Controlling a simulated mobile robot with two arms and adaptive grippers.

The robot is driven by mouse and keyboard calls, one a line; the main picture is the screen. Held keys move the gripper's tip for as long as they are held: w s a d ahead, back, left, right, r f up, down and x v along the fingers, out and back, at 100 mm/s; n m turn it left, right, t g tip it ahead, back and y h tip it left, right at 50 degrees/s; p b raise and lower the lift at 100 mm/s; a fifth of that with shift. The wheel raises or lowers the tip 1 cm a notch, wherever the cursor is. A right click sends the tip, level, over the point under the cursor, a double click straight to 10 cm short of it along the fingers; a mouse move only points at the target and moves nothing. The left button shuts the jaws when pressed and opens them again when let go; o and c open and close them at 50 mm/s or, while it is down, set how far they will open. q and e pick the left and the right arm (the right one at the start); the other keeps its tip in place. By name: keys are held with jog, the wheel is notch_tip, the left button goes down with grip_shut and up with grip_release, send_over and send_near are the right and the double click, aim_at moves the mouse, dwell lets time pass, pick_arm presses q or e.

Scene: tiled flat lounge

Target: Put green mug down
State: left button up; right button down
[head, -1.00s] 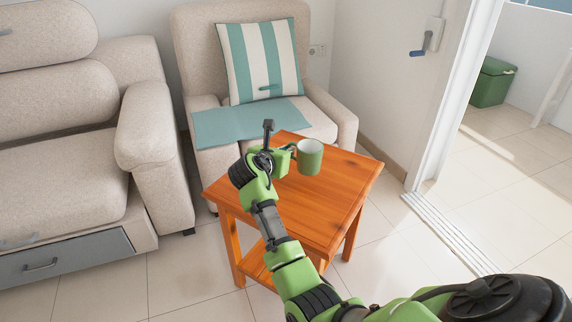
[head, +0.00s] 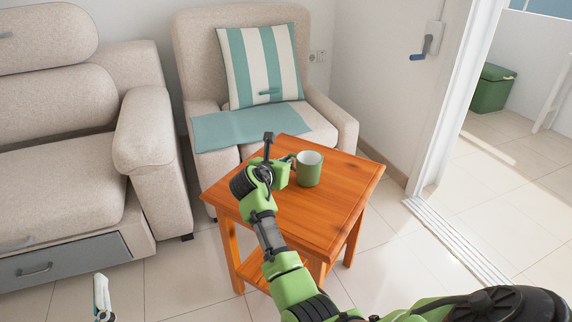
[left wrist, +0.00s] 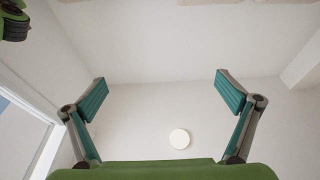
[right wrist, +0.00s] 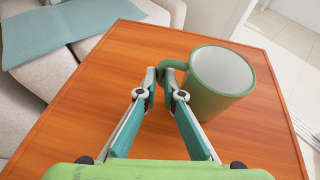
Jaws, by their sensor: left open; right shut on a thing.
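The green mug (head: 307,172) with a white inside is upright at the wooden side table (head: 335,211), over the middle of its top. My right gripper (head: 287,163) is left of the mug. In the right wrist view, the gripper (right wrist: 163,86) is shut on the handle of the mug (right wrist: 218,90). The mug's base looks to be at the tabletop, but I cannot tell whether it touches. My left gripper (left wrist: 162,92) is open and empty, facing a bare wall and ceiling. Part of it shows at the bottom left of the head view (head: 102,297).
The tabletop around the mug is clear. A beige armchair (head: 190,63) with a striped cushion (head: 262,65) and a teal cloth (head: 235,131) stands behind the table. A beige sofa (head: 60,181) is at the left. A doorway and a green bin (head: 492,90) are at the right.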

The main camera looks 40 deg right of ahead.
jog(key=c, duration=2.2)
grip_release()
